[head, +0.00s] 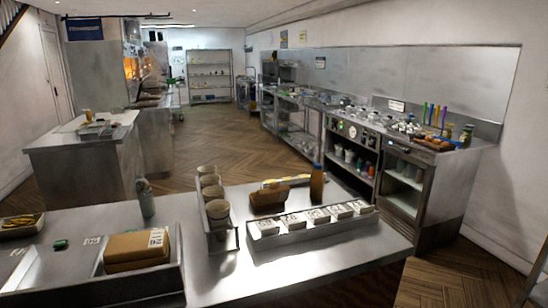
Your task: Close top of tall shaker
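A tall grey shaker (146,203) stands upright on the near steel counter, left of the middle. Its rounded top part (143,186) sits at the upper end of the body and looks slightly tilted. It is too small here to tell whether the top is open or closed. Neither of my grippers shows in the head view.
The near counter (215,270) also holds a rack of cups (219,240), a tray of white packets (318,230), a brown bottle (317,185) and a brown box (137,247) in a tray. The counter around the shaker is mostly clear.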

